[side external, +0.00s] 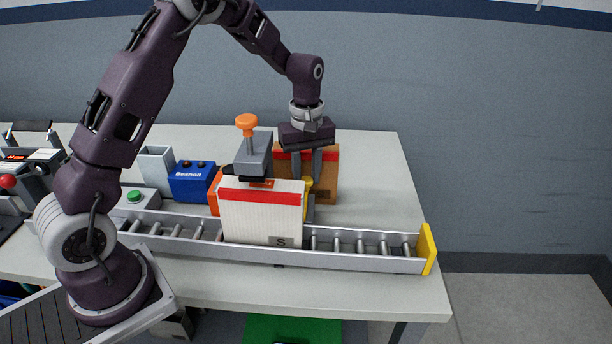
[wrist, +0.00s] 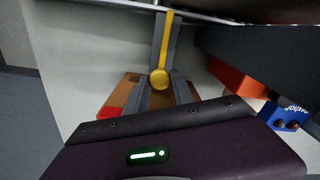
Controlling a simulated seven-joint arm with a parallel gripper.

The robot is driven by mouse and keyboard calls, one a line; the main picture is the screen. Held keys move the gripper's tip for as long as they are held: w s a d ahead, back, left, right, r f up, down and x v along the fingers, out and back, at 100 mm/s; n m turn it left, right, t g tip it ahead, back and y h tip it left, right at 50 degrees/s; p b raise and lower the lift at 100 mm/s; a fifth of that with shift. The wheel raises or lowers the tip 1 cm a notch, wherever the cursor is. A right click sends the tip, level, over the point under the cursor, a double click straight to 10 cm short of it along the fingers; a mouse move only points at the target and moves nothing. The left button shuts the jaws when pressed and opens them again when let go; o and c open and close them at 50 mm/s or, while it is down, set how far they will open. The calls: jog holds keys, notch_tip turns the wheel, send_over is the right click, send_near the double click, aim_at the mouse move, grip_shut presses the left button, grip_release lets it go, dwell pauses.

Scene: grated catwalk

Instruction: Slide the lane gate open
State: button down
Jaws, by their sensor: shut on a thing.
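The lane gate shows as a yellow piece (side external: 308,184) beside the roller lane, mostly hidden behind the white box in the side view. In the wrist view its round yellow knob (wrist: 160,79) sits at the end of a yellow strip between grey rails. My gripper (side external: 308,190) points down behind the white box, its fingers on either side of the yellow piece. In the wrist view my gripper (wrist: 161,84) is shut on the yellow knob. The fingertips are partly hidden in the side view.
A white box (side external: 260,215) with a red stripe stands on the roller lane (side external: 350,262), which ends at a yellow stop (side external: 427,249). A brown box (side external: 328,165) stands behind my gripper. A grey block with an orange knob (side external: 246,122) rises behind the white box. The table's right side is clear.

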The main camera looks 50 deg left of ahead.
jog(key=c, duration=1.1)
grip_release()
jog(key=shift+w+a, duration=0.2)
notch_tip(320, 180, up, 7)
jog(key=shift+r, duration=0.1)
dwell(4.0)
jog(key=s+d+r+n+t+h, duration=0.25)
jog(key=s+d+r+n, duration=0.45)
jog(key=s+r, duration=0.4)
jog(key=s+d+m+t+y, duration=0.1)
jog(key=s+m+t+y, duration=0.1)
jog(key=s+m, duration=1.5)
jog(key=m+t, duration=0.1)
jog(key=m, duration=0.2)
jog(key=shift+s+d+f, duration=0.25)
jog(key=shift+s+d, duration=0.05)
